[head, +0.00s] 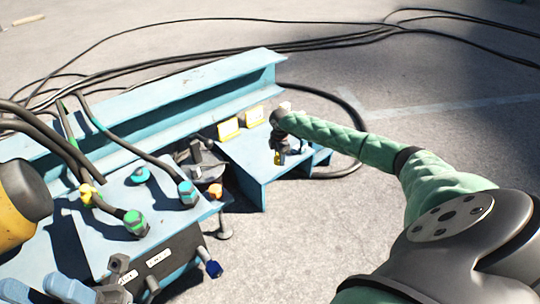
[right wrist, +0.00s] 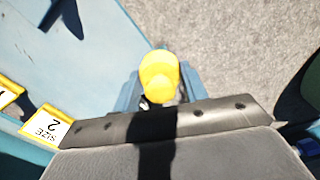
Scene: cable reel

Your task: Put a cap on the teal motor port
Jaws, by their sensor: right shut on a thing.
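The teal motor port (head: 140,174) is a small teal ring on top of the blue motor plate at left; no hose shows on it. My right gripper (head: 280,150) is over the small blue stand and is shut on a yellow cap (head: 280,159). In the right wrist view the yellow cap (right wrist: 160,75) sits between the blue fingers. Whether the cap touches the stand is unclear. The gripper is well to the right of the teal port.
The blue stand (head: 250,160) has yellow labels; one reads SIZE 2 (right wrist: 45,127) in the right wrist view. Hoses reach yellow (head: 88,194), green (head: 135,222) and blue (head: 187,192) fittings around the port. A long blue beam (head: 160,110) lies behind.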

